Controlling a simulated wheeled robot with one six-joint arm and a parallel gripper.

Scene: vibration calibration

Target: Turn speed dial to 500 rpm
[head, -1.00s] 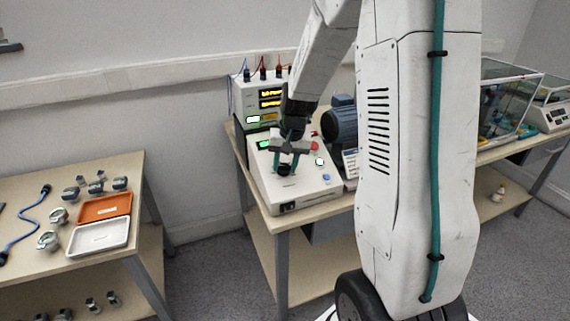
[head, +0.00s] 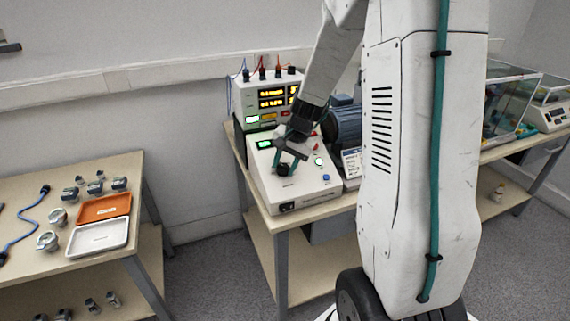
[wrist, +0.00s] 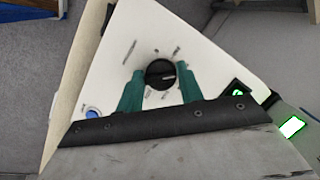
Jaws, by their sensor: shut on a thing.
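The speed dial (wrist: 160,74) is a round black knob with a pale pointer line, on the sloped top of a white control box (head: 312,188). In the wrist view my gripper (wrist: 159,82) has its two green fingers on either side of the dial, shut on it. The pointer line runs toward the right in that view. The scale marks around the dial are too small to read. In the head view my gripper (head: 285,165) reaches down to the dial (head: 283,169), which it partly covers. The box has a lit green display (head: 264,144).
A meter unit with yellow readouts (head: 270,98) stands behind, and a dark motor (head: 346,125) to the right. A side table holds an orange tray (head: 104,207) and a white tray (head: 98,237).

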